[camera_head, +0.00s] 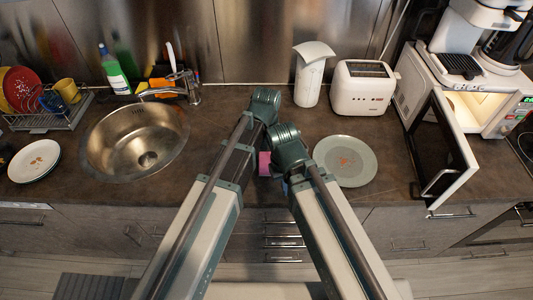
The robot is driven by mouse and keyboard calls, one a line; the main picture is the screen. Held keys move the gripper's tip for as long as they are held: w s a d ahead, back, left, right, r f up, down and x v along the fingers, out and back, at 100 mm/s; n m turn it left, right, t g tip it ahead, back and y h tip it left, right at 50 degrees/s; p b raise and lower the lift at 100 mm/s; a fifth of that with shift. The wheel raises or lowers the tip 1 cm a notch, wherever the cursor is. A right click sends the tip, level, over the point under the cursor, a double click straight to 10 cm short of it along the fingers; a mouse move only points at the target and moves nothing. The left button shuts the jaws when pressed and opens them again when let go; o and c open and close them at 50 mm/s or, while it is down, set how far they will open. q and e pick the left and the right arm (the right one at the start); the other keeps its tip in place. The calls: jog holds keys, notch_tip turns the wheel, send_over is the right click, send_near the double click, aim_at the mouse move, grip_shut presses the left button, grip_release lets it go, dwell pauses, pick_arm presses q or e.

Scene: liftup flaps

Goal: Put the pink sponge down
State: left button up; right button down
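The pink sponge (264,163) shows as a small pink patch between my two forearms, near the front of the dark counter (230,115). Most of it is hidden by my arms. My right gripper (277,170) is beside the sponge, below the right wrist; its fingers are mostly covered, so I cannot tell whether it holds the sponge or only touches it. My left arm reaches in beside it, with its wrist (265,103) further back; the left fingers are hidden behind my own links.
A sink (110,148) is at left, with a dish rack (45,122) and plate (34,160) beyond. A plate with crumbs (345,175) lies right of my arms. The microwave door (436,155) hangs open at right.

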aim_at(266, 160)
pick_arm(q)
notch_tip(266, 160, up, 9)
jog(key=p, duration=0.7)
pick_arm(e)
notch_tip(266, 160, up, 9)
pick_arm(q)
jog(key=shift+w+f, duration=0.1)
jog(key=shift+f, duration=0.05)
pick_arm(e)
jog(key=shift+f, duration=0.1)
